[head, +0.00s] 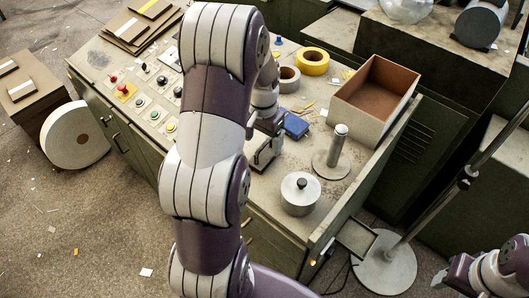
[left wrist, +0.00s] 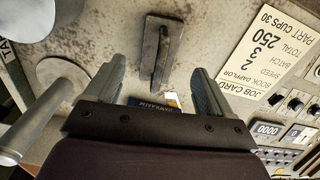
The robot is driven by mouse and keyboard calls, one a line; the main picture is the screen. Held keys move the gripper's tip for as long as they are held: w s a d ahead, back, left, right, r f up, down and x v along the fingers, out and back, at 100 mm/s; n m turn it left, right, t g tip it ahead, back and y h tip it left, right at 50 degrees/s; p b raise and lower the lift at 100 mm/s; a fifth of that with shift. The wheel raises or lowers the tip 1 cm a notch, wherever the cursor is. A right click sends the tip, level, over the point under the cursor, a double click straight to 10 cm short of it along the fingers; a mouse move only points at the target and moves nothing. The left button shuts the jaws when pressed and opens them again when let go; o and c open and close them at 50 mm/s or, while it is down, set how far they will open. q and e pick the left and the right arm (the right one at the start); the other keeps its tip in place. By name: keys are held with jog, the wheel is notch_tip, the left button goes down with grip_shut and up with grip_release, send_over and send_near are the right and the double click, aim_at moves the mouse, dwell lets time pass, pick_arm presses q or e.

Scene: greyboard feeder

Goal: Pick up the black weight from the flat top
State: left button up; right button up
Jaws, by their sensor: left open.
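The black weight (left wrist: 161,50), a dark flat block with a raised bar on top, lies on the worn bench top (left wrist: 215,25) in the left wrist view. In the head view the weight (head: 263,155) is partly hidden by my left arm. My left gripper (left wrist: 158,68) is open and empty, with the weight ahead of and between its fingertips, not touching it. In the head view the left gripper (head: 268,123) is mostly hidden behind its own arm, on the far side of the weight. My right gripper (head: 447,275) is at the lower right, away from the bench; its jaws are unclear.
A blue box (head: 296,126) lies near my left gripper. A metal post on a round base (head: 338,150) and a lidded pot (head: 300,193) stand to the right. An open bin (head: 372,95) and yellow tape roll (head: 313,62) are behind. Knobs and a job card (left wrist: 272,45) lie opposite.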

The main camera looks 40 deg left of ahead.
aim_at(264, 146)
pick_arm(q)
jog(key=f, duration=0.3)
jog(key=f+p, duration=0.1)
jog(key=f, duration=0.2)
jog(key=shift+w, duration=0.2)
jog(key=shift+r, duration=0.15)
grip_shut()
